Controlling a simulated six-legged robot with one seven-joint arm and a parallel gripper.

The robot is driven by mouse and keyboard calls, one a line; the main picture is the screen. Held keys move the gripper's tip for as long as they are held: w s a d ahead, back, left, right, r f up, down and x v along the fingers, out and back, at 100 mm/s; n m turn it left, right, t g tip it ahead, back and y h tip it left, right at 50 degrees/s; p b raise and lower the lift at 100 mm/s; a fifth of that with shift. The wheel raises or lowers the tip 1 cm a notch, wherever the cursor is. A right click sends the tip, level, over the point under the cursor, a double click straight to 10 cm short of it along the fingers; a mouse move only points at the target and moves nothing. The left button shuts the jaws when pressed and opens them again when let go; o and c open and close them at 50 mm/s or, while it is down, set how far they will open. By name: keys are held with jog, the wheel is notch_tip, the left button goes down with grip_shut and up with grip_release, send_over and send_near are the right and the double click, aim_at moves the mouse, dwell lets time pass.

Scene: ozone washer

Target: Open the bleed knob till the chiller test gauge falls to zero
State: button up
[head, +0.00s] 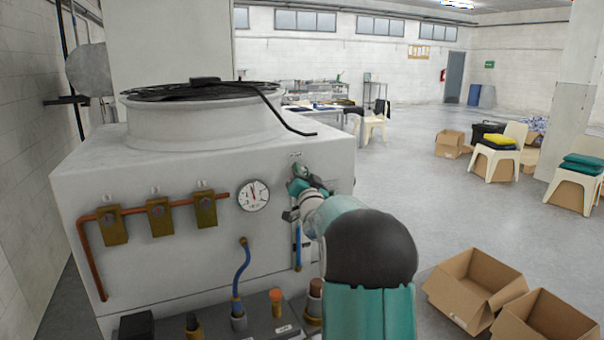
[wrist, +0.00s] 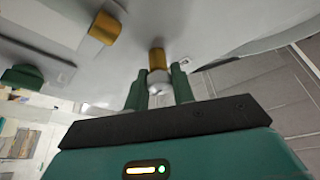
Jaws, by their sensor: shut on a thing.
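The chiller (head: 160,255) is a white cabinet with a round fan housing on top. A white dial gauge (head: 253,196) sits on its front; its dark needle points roughly upward, and the numbers are too small to read. My gripper (head: 298,182) is at the cabinet's front, right of the gauge, and hides what it holds there. In the wrist view my gripper (wrist: 159,88) has its two green fingers shut on a small silvery knob (wrist: 157,80) on a brass stem; I take it to be the bleed knob.
Several brass valves (head: 159,217) on a copper pipe (head: 83,240) lie left of the gauge. A blue hose (head: 241,270) hangs below it. Open cardboard boxes (head: 475,285) stand on the floor at the right.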

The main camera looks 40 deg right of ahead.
jog(key=m+g+h, duration=0.1)
jog(key=m+g, duration=0.1)
jog(key=m, duration=0.2)
jog(key=shift+m, duration=0.4)
jog(key=shift+f+m+g+h, duration=0.1)
jog(key=shift+m+g+h, duration=0.45)
jog(key=shift+m, duration=1.45)
jog(key=shift+g+y, duration=0.25)
jog(key=o, duration=1)
jog(key=v, duration=1.3)
jog(key=shift+s+a, duration=0.25)
jog(key=shift+s, duration=0.05)
